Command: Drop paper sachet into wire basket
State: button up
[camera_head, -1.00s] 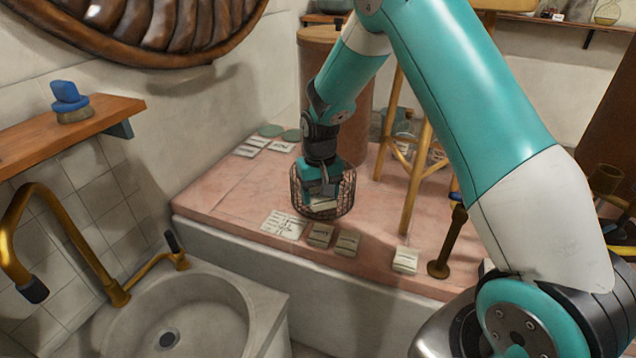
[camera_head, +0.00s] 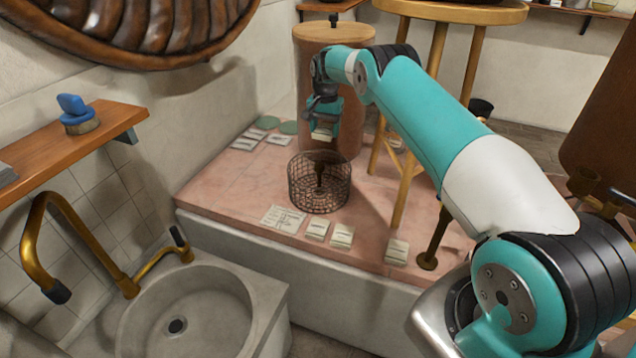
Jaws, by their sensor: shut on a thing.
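My gripper (camera_head: 323,122) is shut on a pale paper sachet (camera_head: 322,134). It holds the sachet up in the air, above and apart from the wire basket, and appears near the basket's far side. The dark round wire basket (camera_head: 300,190) stands upright on the pink tiled ledge. A dark brownish object (camera_head: 320,176) shows through the mesh; I cannot tell whether it is inside or behind. Other pale sachets lie in front of the basket: one (camera_head: 317,229), a second (camera_head: 342,236) and a third (camera_head: 397,251) farther right.
A printed sheet (camera_head: 283,219) lies left of the sachets. Cards (camera_head: 245,143) and green discs (camera_head: 267,122) lie at the back left. A wooden stool (camera_head: 408,185), a dark brass stand (camera_head: 428,262) and a brown cylinder (camera_head: 345,110) are nearby. A stone basin (camera_head: 262,310) is front left.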

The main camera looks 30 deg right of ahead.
notch_tip(320, 180, down, 6)
jog(key=b, duration=0.2)
jog(key=shift+r+b, duration=0.2)
jog(key=shift+b, duration=0.2)
jog(key=o, duration=1)
jog(key=shift+c, duration=0.2)
jog(key=shift+r, duration=0.15)
notch_tip(320, 180, up, 17)
jog(key=shift+p, duration=0.35)
jog(key=shift+r, duration=0.1)
